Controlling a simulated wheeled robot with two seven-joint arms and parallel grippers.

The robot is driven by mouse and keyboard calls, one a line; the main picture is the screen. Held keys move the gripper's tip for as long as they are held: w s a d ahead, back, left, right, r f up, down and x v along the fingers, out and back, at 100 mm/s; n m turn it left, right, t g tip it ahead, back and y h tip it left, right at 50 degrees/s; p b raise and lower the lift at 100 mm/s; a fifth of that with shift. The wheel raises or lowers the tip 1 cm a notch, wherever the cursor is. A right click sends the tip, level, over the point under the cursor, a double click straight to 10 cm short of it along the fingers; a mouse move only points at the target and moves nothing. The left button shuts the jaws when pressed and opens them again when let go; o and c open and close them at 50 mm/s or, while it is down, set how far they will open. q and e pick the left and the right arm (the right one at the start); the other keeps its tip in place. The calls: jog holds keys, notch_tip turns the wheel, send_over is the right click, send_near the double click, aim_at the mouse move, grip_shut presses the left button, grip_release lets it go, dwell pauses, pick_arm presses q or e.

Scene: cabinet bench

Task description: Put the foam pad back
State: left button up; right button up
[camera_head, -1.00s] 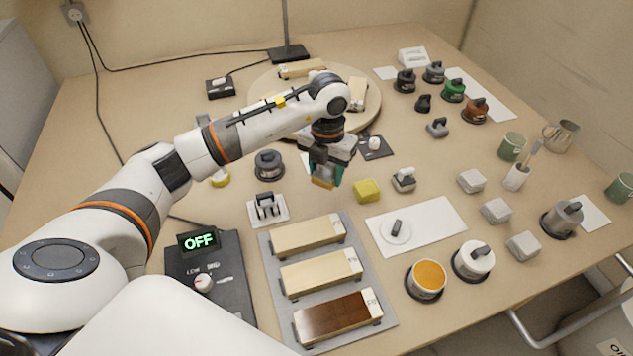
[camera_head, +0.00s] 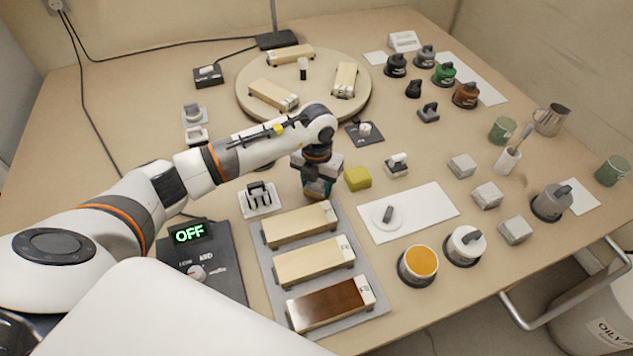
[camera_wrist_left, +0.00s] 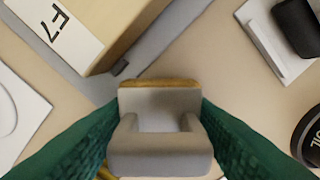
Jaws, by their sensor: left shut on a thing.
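My left gripper (camera_head: 318,186), with teal fingers, is shut on a grey-handled pad with a tan-orange layer. I take this as the foam pad (camera_wrist_left: 160,152), seen from above between the fingers in the left wrist view. In the head view the fingers mostly hide it. The gripper is just behind the rear cream block (camera_head: 298,225) on the grey tray (camera_head: 268,285), left of a yellow block (camera_head: 358,178). Whether the pad touches the bench, I cannot tell. My right gripper is not in view.
A white stand with black parts (camera_head: 258,200) is left of the gripper. A white sheet with a disc (camera_head: 425,205) lies to the right. Further right are several grey blocks and pots. A round turntable (camera_head: 350,112) holding cream blocks is behind. The control box (camera_head: 215,270) reads OFF.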

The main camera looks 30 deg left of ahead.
pick_arm(q)
jog(key=shift+f, duration=0.2)
jog(key=o, duration=0.9)
jog(key=shift+r, duration=0.1)
notch_tip(320, 180, up, 12)
jog(key=shift+r+b, duration=0.2)
jog(key=shift+b, duration=0.15)
